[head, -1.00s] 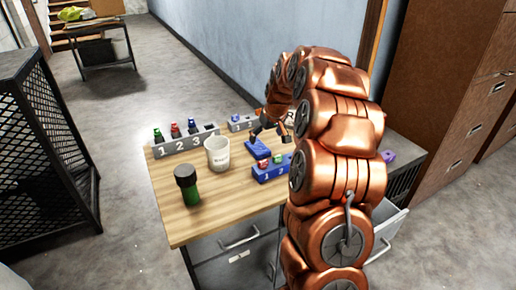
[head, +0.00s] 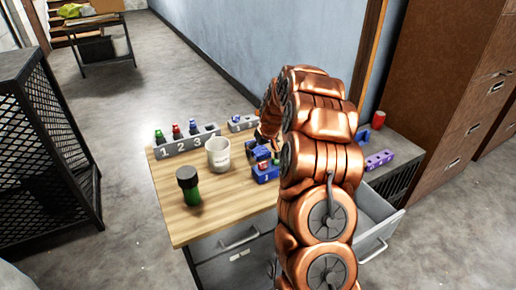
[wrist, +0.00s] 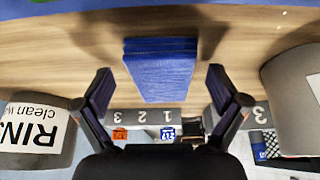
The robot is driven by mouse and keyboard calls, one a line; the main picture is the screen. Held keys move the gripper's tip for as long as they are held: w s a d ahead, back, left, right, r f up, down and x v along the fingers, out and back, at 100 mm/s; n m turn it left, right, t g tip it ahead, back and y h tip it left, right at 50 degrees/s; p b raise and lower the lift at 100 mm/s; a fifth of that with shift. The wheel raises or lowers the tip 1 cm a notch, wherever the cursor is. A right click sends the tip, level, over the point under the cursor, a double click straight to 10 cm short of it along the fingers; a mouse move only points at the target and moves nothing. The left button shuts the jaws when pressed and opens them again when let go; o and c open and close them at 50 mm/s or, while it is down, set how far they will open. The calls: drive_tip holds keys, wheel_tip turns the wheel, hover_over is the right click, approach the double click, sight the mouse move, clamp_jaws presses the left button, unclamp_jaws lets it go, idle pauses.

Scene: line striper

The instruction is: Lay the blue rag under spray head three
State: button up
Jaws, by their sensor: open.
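The blue rag (wrist: 160,68) lies folded on the wooden table in the wrist view. My gripper (wrist: 160,78) is open, with one finger on each side of the rag in the picture. I cannot tell whether the fingers touch it. In the head view my arm hides most of the gripper and the rag. A grey rack (head: 186,146) numbered 1, 2, 3 stands at the table's back left, holding green, red and blue-topped items. I cannot tell which part is spray head three.
A blue block (head: 265,174) is close to my arm. A purple block (head: 379,160) and red cylinder (head: 379,119) are at right. The table's front left (head: 200,225) is clear.

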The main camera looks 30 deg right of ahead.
drive_tip(key=c, duration=1.2)
